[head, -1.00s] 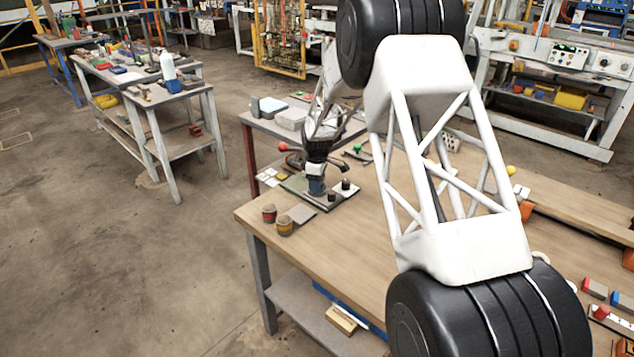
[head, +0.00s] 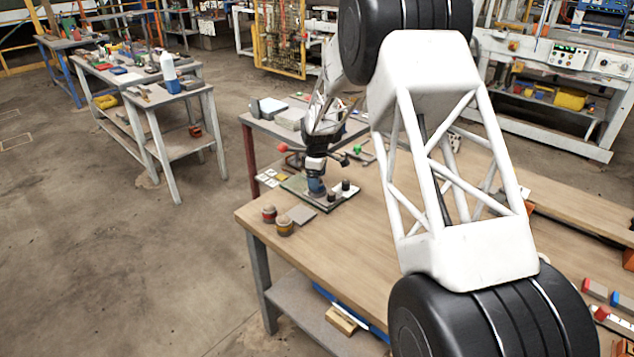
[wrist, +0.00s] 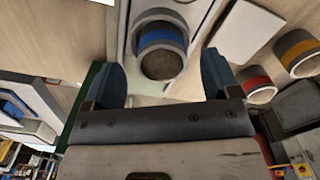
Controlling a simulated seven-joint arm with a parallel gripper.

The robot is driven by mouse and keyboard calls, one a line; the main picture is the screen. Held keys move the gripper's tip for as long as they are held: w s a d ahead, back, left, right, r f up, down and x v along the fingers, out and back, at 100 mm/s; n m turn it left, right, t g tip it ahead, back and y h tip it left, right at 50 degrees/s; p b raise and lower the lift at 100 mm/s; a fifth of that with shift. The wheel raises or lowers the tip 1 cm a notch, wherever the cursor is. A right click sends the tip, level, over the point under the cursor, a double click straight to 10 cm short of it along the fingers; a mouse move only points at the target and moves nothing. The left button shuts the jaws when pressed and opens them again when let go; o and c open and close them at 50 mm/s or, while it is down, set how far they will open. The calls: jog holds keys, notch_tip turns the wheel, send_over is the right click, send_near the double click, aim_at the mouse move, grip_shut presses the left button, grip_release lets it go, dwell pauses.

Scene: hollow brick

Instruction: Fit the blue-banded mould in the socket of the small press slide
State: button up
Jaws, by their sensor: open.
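The blue-banded mould (wrist: 162,38) stands on the pale slide (wrist: 127,38) of the small press in the wrist view. Its round grey end faces the camera. The mould hides the socket there, so I cannot tell how deep it sits. My gripper (wrist: 162,61) is open, with one dark blue finger on each side of the mould and a visible gap to each. In the head view my gripper (head: 316,186) points down over the press base (head: 295,188), and the mould cannot be told apart from the fingers.
Two dark pegs (head: 346,185) stand close to my gripper. A red-knobbed lever (head: 283,148) is behind. The wooden tabletop in front is clear.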

jog(key=shift+r, duration=2.75)
jog(key=shift+s+r, duration=0.15)
jog(key=shift+r, duration=0.05)
jog(key=s+d+r+m, duration=0.2)
jog(key=s+d+r, duration=0.1)
jog(key=s+r, duration=0.55)
jog(key=s+d+r+m+t, duration=0.1)
jog(key=s+d+r+m, duration=0.3)
jog(key=s, duration=0.7)
jog(key=s+d+r+m, duration=0.1)
jog(key=s+d+r, duration=0.1)
jog(key=s+r, duration=0.6)
jog(key=s+d+f+m, duration=0.1)
jog(key=s+d+m, duration=0.1)
jog(key=s, duration=1.4)
jog(key=s+d+m+t, duration=0.1)
jog(key=s+m, duration=0.4)
jog(key=s, duration=1.1)
jog(key=shift+s+d+f+m+t, duration=0.15)
jog(key=shift+d+f+m+t, duration=0.2)
jog(key=shift+d, duration=0.4)
